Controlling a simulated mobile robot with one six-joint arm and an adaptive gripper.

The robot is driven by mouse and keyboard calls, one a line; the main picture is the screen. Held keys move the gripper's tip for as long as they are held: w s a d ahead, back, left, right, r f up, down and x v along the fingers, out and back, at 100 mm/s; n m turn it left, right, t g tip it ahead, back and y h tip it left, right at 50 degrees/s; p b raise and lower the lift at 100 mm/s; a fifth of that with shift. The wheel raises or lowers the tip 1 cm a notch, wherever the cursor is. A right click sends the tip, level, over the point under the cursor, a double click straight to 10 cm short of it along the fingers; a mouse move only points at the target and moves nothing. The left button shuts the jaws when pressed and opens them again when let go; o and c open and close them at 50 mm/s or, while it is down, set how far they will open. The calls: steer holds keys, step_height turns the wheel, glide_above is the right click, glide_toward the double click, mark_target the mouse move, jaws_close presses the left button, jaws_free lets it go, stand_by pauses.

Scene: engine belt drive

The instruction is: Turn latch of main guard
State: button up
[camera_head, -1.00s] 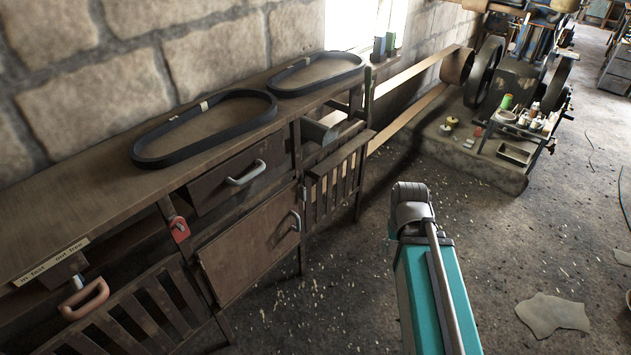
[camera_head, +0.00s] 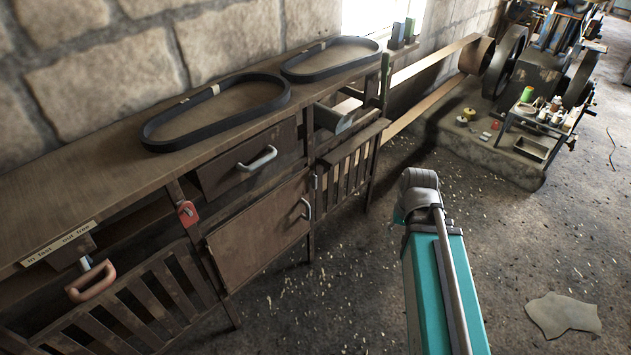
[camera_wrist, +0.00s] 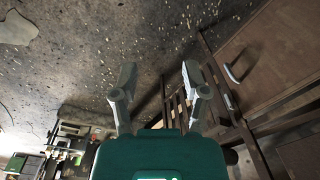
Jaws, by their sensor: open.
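In the wrist view my gripper (camera_wrist: 157,77) is open, with its two fingers apart and nothing between them. Dark floor and part of a slatted wooden guard (camera_wrist: 178,106) show beyond it. In the head view a slatted guard (camera_head: 352,165) closes the bay at the bench's far end, with a small grey fitting (camera_head: 315,182) at its left post. A larger slatted guard (camera_head: 152,308) is at the near left, with a red latch-like piece (camera_head: 187,213) at its upper right. I cannot tell which is the main guard's latch. The gripper fingers are hidden in the head view.
The bench has a drawer (camera_head: 236,165) and a door (camera_head: 258,233) with grey handles. Two black belts (camera_head: 220,112) (camera_head: 330,58) lie on top. A pink handle (camera_head: 91,283) sits below a label (camera_head: 58,243). A flat belt (camera_head: 430,64) runs to the engine. The floor right of the bench is mostly free.

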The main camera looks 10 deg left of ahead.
steer(key=w+a+f+m+t+y+b, duration=0.1)
steer(key=w+a+f+m+y+b, duration=0.25)
steer(key=w+f+b, duration=0.3)
steer(key=m+t+y+b, duration=1)
steer(key=m+b, duration=1.1)
steer(key=b, duration=1.2)
glide_toward(316, 178)
steer(key=v, duration=0.4)
steer(key=shift+w+d+f+m, duration=0.15)
steer(key=shift+f+m, duration=0.1)
steer(key=shift+w, duration=0.1)
steer(key=x, duration=1.3)
steer(key=shift+a, duration=0.4)
